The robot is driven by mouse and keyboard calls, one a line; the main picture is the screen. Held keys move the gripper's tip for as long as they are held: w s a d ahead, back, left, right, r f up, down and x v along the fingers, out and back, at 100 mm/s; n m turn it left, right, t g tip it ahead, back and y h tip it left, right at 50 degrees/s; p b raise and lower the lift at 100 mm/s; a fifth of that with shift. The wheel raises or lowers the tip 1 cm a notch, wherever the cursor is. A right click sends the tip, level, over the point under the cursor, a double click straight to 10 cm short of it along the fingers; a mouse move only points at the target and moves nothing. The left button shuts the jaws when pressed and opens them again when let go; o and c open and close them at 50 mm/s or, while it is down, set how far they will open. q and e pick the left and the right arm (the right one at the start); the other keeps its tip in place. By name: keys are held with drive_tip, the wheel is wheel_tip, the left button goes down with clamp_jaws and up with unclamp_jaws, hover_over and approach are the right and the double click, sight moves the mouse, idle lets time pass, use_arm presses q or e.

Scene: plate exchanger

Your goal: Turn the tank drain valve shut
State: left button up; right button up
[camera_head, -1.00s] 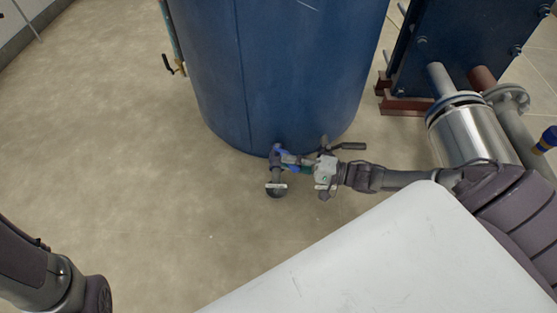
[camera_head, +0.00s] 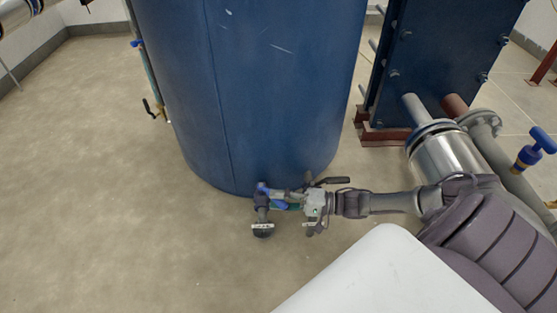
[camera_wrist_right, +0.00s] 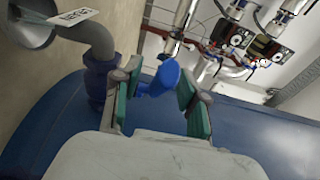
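The tank drain valve (camera_head: 262,188) sits low at the front of the blue tank (camera_head: 270,80). Its grey outlet elbow points down and carries a white tag (camera_head: 262,226). In the right wrist view the blue valve body (camera_wrist_right: 103,80) is at the left, and a blue handle (camera_wrist_right: 160,78) shows between the green-padded fingers. My right gripper (camera_head: 283,199) reaches the valve from the right. Its fingers (camera_wrist_right: 157,88) are apart, on either side of the handle; a gap shows on the right, and contact on the left is unclear. My left gripper is out of view.
A blue plate exchanger (camera_head: 440,60) stands right of the tank, with a silver cylinder (camera_head: 447,158) and pipes in front. Another blue-handled valve (camera_head: 535,148) is at the far right. A small black-handled valve (camera_head: 153,112) is left of the tank. Floor at left is clear.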

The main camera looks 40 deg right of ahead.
drive_tip(key=v, duration=1.2)
